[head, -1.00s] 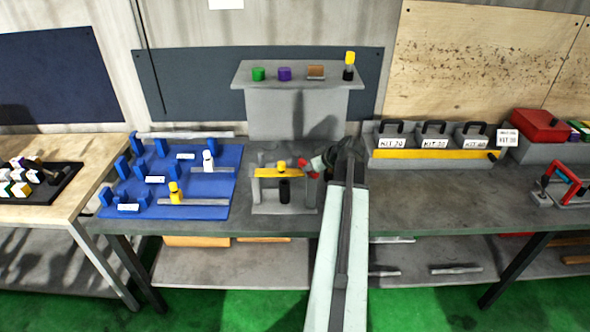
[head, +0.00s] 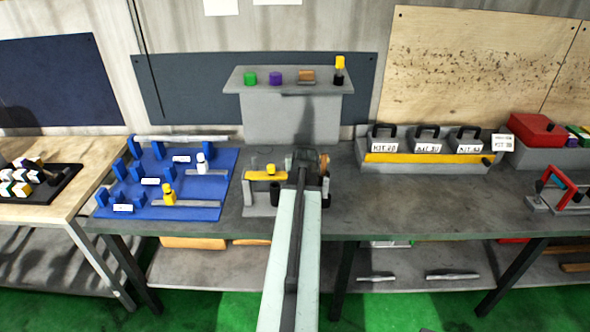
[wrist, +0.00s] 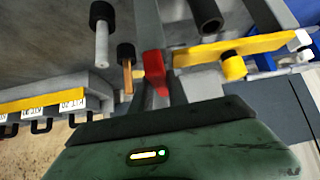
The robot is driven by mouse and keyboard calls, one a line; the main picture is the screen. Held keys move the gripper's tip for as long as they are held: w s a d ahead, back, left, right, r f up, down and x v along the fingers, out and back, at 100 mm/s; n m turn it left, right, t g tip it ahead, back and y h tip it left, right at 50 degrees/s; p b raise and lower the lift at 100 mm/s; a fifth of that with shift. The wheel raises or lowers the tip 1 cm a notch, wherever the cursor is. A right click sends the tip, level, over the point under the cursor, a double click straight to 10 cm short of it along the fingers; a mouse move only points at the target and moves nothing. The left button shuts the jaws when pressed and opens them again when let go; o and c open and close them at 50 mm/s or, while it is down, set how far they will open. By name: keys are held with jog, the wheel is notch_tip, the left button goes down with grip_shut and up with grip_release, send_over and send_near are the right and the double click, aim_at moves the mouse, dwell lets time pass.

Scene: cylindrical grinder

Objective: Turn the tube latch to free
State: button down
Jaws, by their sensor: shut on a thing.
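A small fixture with a yellow bar (head: 258,176) and a yellow knob (head: 270,168) stands on the bench. A dark tube (head: 275,193) sits below the bar. My gripper (head: 308,160) is at the fixture's right side, where my arm hides much of it. In the wrist view my gripper (wrist: 156,90) is shut on a red lever (wrist: 153,66), which looks like the tube latch. The lever is beside the end of the yellow bar (wrist: 200,50). The tube (wrist: 206,15) and the knob (wrist: 233,67) also show there. The lever is hidden in the head view.
Black-headed pins (wrist: 101,42) stand close to my gripper in the wrist view. A blue board (head: 225,190) with parts lies left of the fixture. A raised grey shelf (head: 290,88) is behind it. Kit boxes (head: 427,146) stand at the right, with clear bench in front.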

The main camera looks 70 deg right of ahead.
jog(key=shift+w, duration=0.25)
